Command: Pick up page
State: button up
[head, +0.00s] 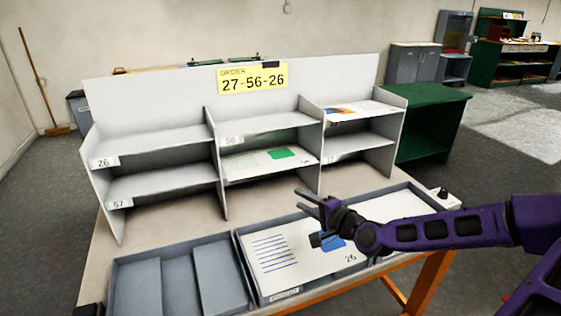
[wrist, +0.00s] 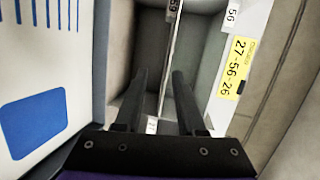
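A white page (head: 270,255) with blue lines, a blue patch and the number 26 lies in the tray at the front middle of the table. In the wrist view the page (wrist: 75,75) fills the left side. My gripper (head: 298,199) is above the tray, in front of the shelf unit, and hides part of the page. In the wrist view its fingers (wrist: 158,75) stand apart with nothing between them, pointing towards the shelves. A page with a green patch (head: 262,162) lies in a lower middle compartment. A page with an orange patch (head: 352,110) lies in the upper right compartment.
The grey shelf unit (head: 213,130) has numbered compartments; the left ones look empty. A yellow sign (head: 252,79) reads 27-56-26. A grey tray (head: 183,238) with raised parts sits front left. Another white sheet (head: 395,206) lies in the tray behind my arm. A green cabinet (head: 425,120) stands at right.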

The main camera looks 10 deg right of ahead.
jog(key=d+m, duration=0.1)
jog(key=d, duration=0.1)
jog(key=t+b, duration=0.1)
send_near(279, 170)
jog(key=f+x, duration=0.1)
jog(key=x, duration=0.3)
jog(key=shift+h, duration=0.4)
jog(key=shift+a+r+b+x, duration=0.1)
jog(key=shift+r+b+x, duration=0.05)
jog(key=shift+x, duration=0.8)
jog(key=shift+a+r+b+x, duration=0.1)
jog(key=shift+r+b+x, duration=0.1)
jog(key=shift+x, duration=0.8)
jog(key=shift+r+b+x, duration=0.1)
jog(key=shift+r+x, duration=0.05)
jog(key=shift+x, duration=0.8)
grip_shut()
